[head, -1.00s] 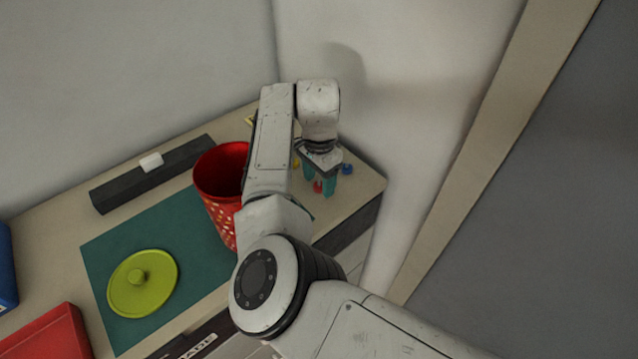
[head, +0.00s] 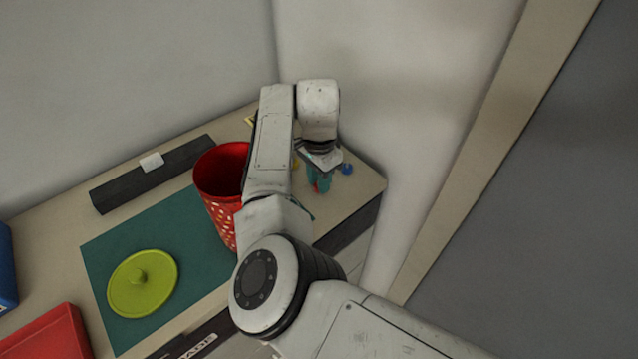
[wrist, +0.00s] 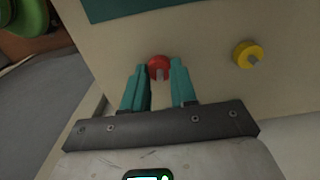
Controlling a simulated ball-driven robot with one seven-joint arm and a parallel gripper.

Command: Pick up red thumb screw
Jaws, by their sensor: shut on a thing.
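The red thumb screw (wrist: 158,66) sits between the teal fingertips of my gripper (wrist: 160,76) in the wrist view. Its round red head and a short grey shank show. In the head view my gripper (head: 319,182) is low over the right end of the table, with the fingers close together. Only a small red part of the screw (head: 316,188) shows there. My gripper is shut on the screw. I cannot tell whether the screw is clear of the tabletop.
A yellow thumb screw (wrist: 248,55) lies right of my gripper in the wrist view. A blue one (head: 347,169) is close by in the head view. A red spotted container (head: 215,190) stands left of my arm. A green lid (head: 142,283) lies on a teal mat (head: 185,250).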

